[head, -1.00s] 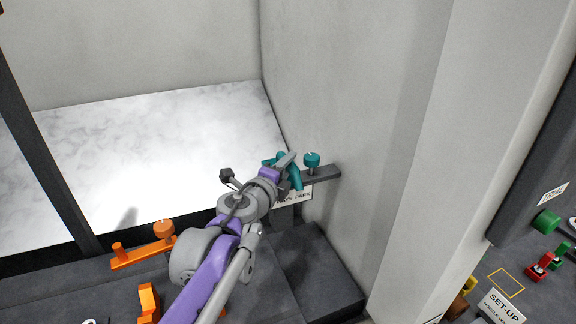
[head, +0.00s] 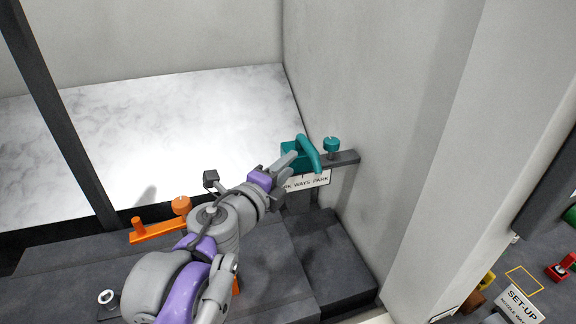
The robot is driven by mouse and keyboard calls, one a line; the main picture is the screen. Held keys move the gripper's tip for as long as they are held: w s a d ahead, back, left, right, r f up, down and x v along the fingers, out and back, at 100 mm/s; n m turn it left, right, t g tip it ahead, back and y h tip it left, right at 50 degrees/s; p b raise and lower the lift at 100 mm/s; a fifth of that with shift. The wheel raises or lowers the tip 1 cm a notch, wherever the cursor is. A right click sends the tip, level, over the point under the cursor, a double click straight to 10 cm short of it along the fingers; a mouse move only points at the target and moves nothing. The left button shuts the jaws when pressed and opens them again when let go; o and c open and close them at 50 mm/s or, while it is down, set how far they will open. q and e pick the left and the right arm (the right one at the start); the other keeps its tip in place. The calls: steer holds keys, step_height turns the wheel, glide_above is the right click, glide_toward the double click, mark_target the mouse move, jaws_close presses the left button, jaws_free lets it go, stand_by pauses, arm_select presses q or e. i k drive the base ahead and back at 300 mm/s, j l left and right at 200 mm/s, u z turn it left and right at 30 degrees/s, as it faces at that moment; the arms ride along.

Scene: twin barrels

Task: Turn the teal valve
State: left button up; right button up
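The teal valve (head: 309,152) has a curved handle on a teal block and stands on a dark bracket above a white sign, against the pale wall. A round teal knob (head: 331,144) stands to its right on the same bracket. My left gripper (head: 284,165) is at the left front of the valve, its grey fingers close to the handle. I see a gap between the fingers, and the handle stands clear of them. Whether a finger touches the teal block I cannot tell. My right gripper is not in view.
An orange bar (head: 158,231) with an orange knob lies to the left of my arm. Dark steps (head: 345,262) fill the floor below the valve. A pale pillar (head: 450,150) stands at the right. A panel with a SET-UP sign (head: 520,303) is at the lower right.

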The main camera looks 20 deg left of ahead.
mark_target(330, 144)
steer(key=k+l, duration=0.3)
steer(key=k, duration=0.15)
steer(key=k+l, duration=0.25)
steer(key=k, duration=0.2)
